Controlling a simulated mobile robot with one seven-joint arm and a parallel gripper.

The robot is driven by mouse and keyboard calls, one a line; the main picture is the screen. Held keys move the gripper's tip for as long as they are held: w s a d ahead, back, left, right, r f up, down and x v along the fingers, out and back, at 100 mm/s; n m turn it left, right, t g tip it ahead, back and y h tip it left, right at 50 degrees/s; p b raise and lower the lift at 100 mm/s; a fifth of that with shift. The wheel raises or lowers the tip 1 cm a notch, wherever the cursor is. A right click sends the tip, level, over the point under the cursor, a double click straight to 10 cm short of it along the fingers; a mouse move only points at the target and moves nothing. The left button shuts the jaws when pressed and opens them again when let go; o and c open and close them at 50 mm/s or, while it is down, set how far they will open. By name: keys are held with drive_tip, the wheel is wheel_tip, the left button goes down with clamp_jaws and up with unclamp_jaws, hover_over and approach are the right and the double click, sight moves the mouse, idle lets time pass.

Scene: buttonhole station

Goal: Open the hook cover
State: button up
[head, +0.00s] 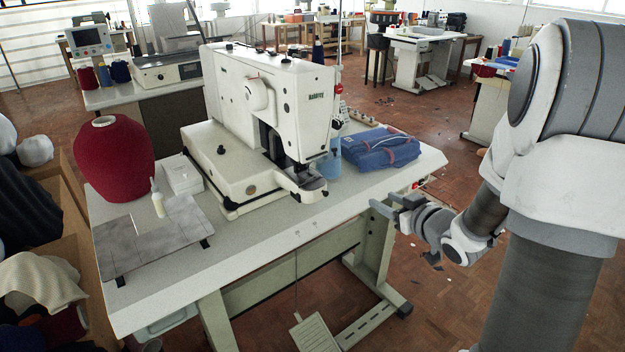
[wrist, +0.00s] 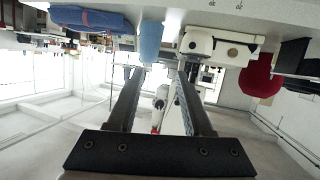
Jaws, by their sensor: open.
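The white buttonhole machine (head: 270,95) stands on the pale table (head: 265,247). Its narrow bed end (head: 310,190), with a dark and grey plate on top, points toward the table's front edge. I cannot clearly make out the hook cover as a separate part or tell its state. My gripper (head: 384,205) is just off the table's right front edge, to the right of the bed end and apart from it. In the wrist view, which looks upside down, my gripper (wrist: 158,80) has its two fingers spread with nothing between them. The machine (wrist: 215,45) shows beyond the fingers.
Folded blue cloth (head: 380,148) and a blue thread cone (head: 328,160) lie right of the machine. A red cone (head: 114,157), a white box (head: 179,174), a small bottle (head: 157,198) and a grey plate (head: 150,235) sit left. The table front is clear.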

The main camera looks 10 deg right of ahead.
wheel_tip(320, 180, down, 6)
drive_tip(key=s+a+f+t+y+b, duration=0.1)
drive_tip(key=s+y+b, duration=0.1)
drive_tip(key=y, duration=0.2)
drive_tip(key=t+y+b, duration=0.1)
drive_tip(key=b, duration=0.2)
approach(327, 194)
drive_tip(key=x, duration=0.8)
clamp_jaws()
idle(0.9)
